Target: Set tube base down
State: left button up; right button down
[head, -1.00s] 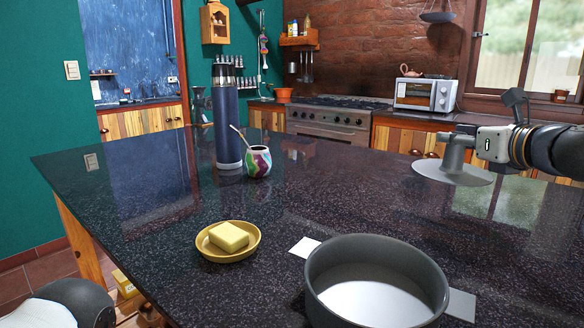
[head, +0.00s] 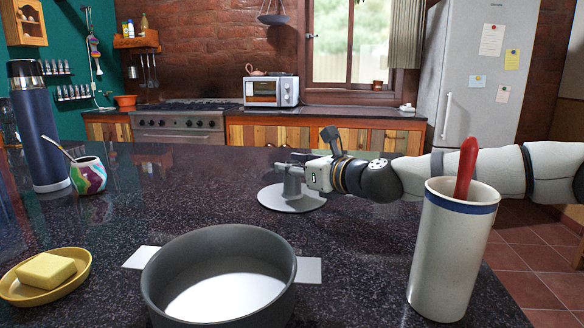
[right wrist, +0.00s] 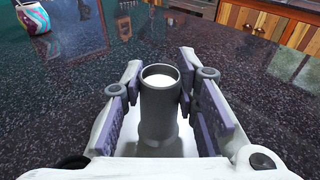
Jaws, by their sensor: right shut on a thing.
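The tube base, a grey disc (head: 291,203) with an upright tube, is at the middle of the dark counter in the head view. Its tube (right wrist: 160,112) shows upright between the fingers in the right wrist view. My right gripper (head: 300,172) is shut on the tube from the right. The disc is level, on or just above the countertop; I cannot tell which. In the wrist view the disc is mostly hidden by the gripper. My left gripper is out of view.
A round grey pan (head: 165,290) stands nearer, on white paper (head: 308,270). A yellow dish (head: 78,285) with butter (head: 45,272), a gourd cup (head: 88,176) and a flask (head: 38,130) are left. A tall crock (head: 447,260) stands right. Counter around the disc is clear.

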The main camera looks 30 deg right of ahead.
jog(key=c, duration=1.2)
grip_release()
jog(key=shift+f, duration=0.1)
jog(key=shift+c, duration=0.2)
jog(key=shift+r, duration=0.25)
jog(key=v, duration=0.2)
jog(key=p+v, duration=0.1)
jog(key=v, duration=0.1)
jog(key=p+v, duration=0.1)
jog(key=v, duration=0.1)
jog(key=shift+s+r, duration=0.3)
jog(key=shift+r, duration=0.1)
jog(key=shift+s+d, duration=0.1)
jog(key=shift+s, duration=0.25)
jog(key=shift+s+f, duration=0.15)
jog(key=shift+f, duration=0.05)
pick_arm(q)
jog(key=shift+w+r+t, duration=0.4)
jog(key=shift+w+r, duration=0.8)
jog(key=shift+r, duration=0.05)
pick_arm(e)
jog(key=shift+f, duration=0.2)
